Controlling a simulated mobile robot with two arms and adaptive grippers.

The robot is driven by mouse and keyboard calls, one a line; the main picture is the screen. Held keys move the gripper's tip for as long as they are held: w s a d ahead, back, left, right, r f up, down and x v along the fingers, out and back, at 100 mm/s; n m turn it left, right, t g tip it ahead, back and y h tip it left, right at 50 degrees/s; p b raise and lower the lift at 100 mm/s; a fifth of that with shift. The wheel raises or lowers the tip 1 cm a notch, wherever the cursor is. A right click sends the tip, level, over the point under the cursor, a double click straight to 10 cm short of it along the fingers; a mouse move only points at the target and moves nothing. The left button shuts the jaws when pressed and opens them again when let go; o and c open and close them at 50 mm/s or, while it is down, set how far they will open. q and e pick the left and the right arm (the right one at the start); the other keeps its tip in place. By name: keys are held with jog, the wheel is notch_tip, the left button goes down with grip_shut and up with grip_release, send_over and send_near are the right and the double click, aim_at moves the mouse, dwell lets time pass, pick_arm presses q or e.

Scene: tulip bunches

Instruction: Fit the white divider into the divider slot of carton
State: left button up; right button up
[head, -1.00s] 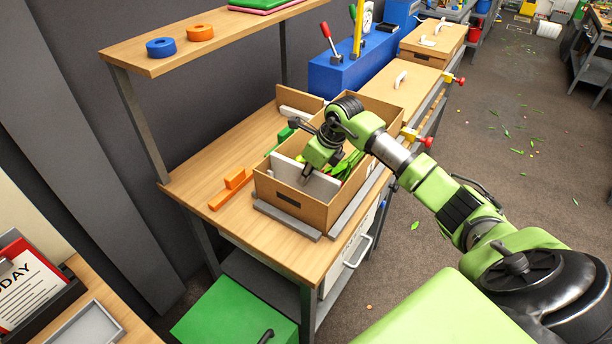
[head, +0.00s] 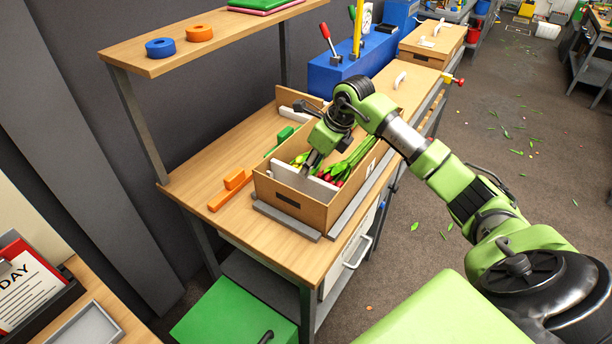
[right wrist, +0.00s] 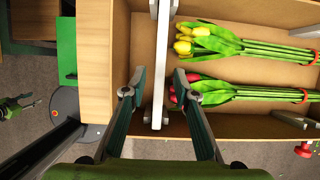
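The cardboard carton (head: 287,208) stands open on the wooden workbench. The white divider (head: 318,188) stands upright across the carton, low between its walls; it also shows edge-on in the right wrist view (right wrist: 157,108). My right gripper (head: 309,168) is over the divider. In the right wrist view its fingers (right wrist: 159,76) are spread, one on each side of the divider, with gaps visible. The slot itself is hard to make out, so I cannot tell whether the divider is fully seated. My left gripper is not in view.
Yellow tulips (right wrist: 205,38) and red tulips (right wrist: 205,90) lie in the carton's right compartment in the wrist view. A blue tool block (head: 345,70) stands behind. The bench's near left is clear.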

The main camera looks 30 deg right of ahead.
jog(key=b+v, duration=0.1)
jog(key=v, duration=0.6)
jog(key=shift+s+r, duration=0.15)
dwell(0.3)
